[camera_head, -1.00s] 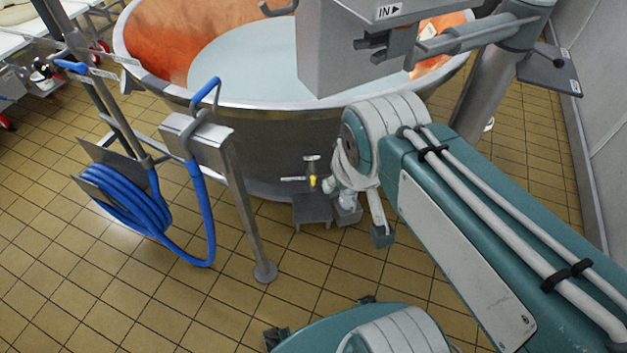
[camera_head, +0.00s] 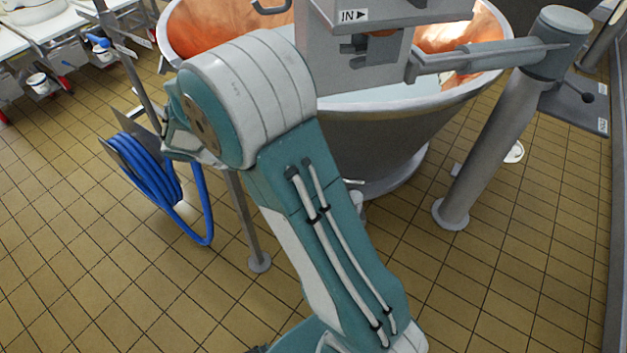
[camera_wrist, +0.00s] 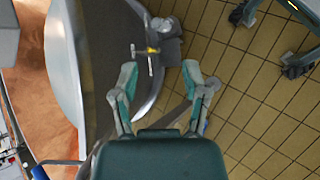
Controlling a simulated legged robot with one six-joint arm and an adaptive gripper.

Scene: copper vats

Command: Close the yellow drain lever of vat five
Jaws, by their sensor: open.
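The vat (camera_head: 385,135), a large steel-sided tub with a copper inside, stands beyond my arm in the head view. Its pale rim also shows at the left of the wrist view (camera_wrist: 62,65). The small yellow drain lever (camera_wrist: 152,50) shows in the wrist view, on a metal drain fitting (camera_wrist: 140,52) low on the vat's outer side. My gripper (camera_wrist: 159,70) is open and empty, its two fingers spread apart. The lever appears between and just past the fingertips in the picture, with no visible contact. In the head view my arm hides the lever and the gripper.
A coiled blue hose (camera_head: 150,175) hangs on a stand left of my arm. A steel leg (camera_head: 250,222) stands near it. A thick grey post (camera_head: 485,150) stands at the right of the vat. Tiled floor (camera_head: 500,270) is clear at lower right.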

